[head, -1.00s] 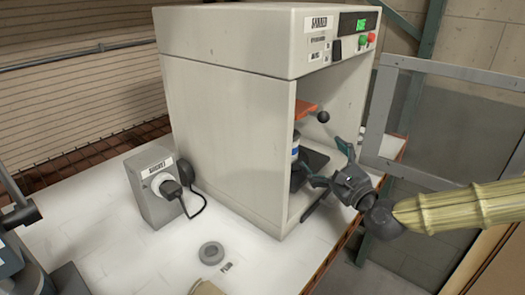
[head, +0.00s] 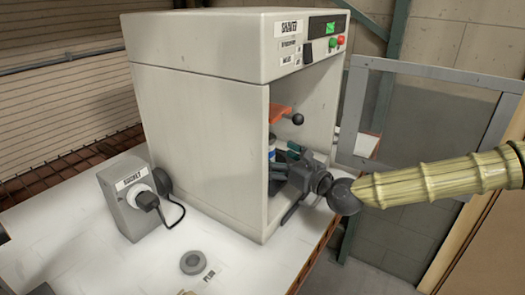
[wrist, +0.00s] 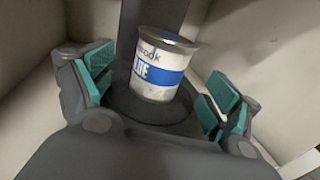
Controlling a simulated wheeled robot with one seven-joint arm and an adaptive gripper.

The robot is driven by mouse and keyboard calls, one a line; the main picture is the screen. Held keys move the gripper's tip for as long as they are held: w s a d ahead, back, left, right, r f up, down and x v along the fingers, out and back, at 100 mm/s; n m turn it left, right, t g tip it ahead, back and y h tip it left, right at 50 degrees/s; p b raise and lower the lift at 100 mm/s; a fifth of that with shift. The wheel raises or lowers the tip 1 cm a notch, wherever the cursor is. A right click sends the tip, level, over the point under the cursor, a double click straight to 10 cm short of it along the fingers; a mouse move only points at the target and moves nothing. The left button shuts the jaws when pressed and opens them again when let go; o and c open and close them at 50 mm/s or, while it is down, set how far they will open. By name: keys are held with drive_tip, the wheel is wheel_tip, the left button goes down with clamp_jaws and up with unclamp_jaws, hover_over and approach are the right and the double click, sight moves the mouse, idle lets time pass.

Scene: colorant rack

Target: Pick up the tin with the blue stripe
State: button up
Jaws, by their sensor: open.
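The tin with the blue stripe (wrist: 160,68) is white with a metal rim. It stands upright on a dark round plate (wrist: 135,104) inside the shaker cabinet. In the wrist view my gripper (wrist: 158,95) is open, with one green-padded finger on each side of the tin and gaps between pads and tin. In the head view my gripper (head: 286,162) reaches into the cabinet opening, and only a sliver of the tin (head: 271,150) shows beside it; the rest is hidden.
The beige shaker cabinet (head: 195,130) has its mesh door (head: 425,125) swung open to the right. An orange clamp with a black knob (head: 297,119) is above the tin. A socket box (head: 130,200) and a grey ring (head: 194,262) are on the white bench.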

sight(271, 142)
drive_tip(key=shift+p+x, duration=0.9)
drive_tip(key=shift+x, duration=2.2)
drive_tip(key=shift+d, duration=0.15)
drive_tip(key=shift+c, duration=0.5)
drive_tip(key=c, duration=1.3)
drive_tip(key=shift+r, duration=0.2)
drive_tip(key=shift+r+b, duration=0.5)
drive_tip(key=shift+r, duration=0.9)
drive_tip(key=shift+s+d+r, duration=0.1)
drive_tip(key=shift+r, duration=0.05)
drive_tip(key=shift+b+v, duration=1.3)
drive_tip(key=shift+v, duration=7.35)
